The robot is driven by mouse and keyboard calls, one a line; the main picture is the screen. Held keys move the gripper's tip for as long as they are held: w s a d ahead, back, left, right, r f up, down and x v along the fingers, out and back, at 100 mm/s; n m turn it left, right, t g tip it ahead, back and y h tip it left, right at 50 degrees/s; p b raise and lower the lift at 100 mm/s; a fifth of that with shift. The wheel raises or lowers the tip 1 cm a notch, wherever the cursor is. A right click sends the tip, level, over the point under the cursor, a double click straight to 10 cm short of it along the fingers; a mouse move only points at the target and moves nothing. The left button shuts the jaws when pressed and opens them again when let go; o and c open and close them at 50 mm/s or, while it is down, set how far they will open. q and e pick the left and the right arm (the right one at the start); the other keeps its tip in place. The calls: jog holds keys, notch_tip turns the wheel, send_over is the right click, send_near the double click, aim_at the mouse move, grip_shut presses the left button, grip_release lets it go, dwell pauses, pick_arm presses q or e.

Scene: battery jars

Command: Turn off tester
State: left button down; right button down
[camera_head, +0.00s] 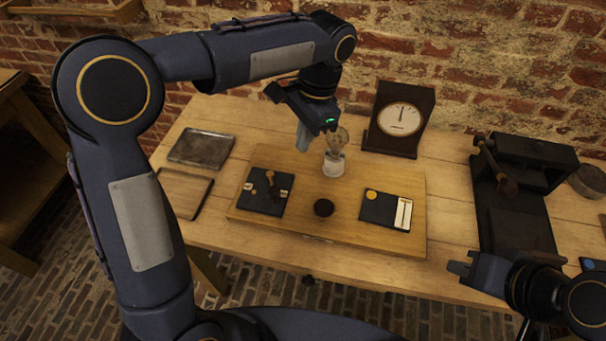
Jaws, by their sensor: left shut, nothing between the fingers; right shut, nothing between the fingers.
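A wooden board (300,225) on the table carries the tester parts. At its left is a black plate (262,205) with brass clips and a small upright handle (271,180). At right is a black plate (380,209) with a yellow disc and a pale slotted strip. A glass bulb on a white base (334,166) stands at the back. My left gripper (302,146) is shut, just left of and above the bulb; whether they touch is unclear. My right gripper (458,268) is shut and empty near the table's front right.
A dial gauge in a dark case (400,120) stands behind the board. A metal tray (201,148) and a wooden tray (184,190) lie at left. A dark lever press (520,165) stands at right, before a brick wall (480,45). Bare tabletop lies right of the board.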

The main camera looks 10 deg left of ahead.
pick_arm(q)
jog(key=shift+w+d+f+m, duration=0.15)
jog(key=shift+w+d+f, duration=0.1)
jog(key=shift+d, duration=0.25)
jog(key=shift+w+d+f+m, duration=0.1)
jog(key=shift+w+d+m, duration=0.1)
jog(key=shift+d, duration=0.3)
jog(key=x, duration=0.9)
jog(key=shift+s+a+f, duration=0.15)
jog(key=shift+a+f, duration=0.05)
jog(key=shift+a, duration=0.05)
jog(key=shift+s+a+f, duration=0.1)
jog(key=shift+s+a, duration=0.35)
jog(key=shift+a, duration=0.15)
jog(key=shift+s+a+f, duration=0.15)
jog(key=shift+s+a, duration=0.35)
jog(key=shift+a, duration=0.15)
jog(key=shift+s+a+f, duration=0.1)
jog(key=shift+s+a, duration=0.2)
jog(key=shift+a, duration=0.05)
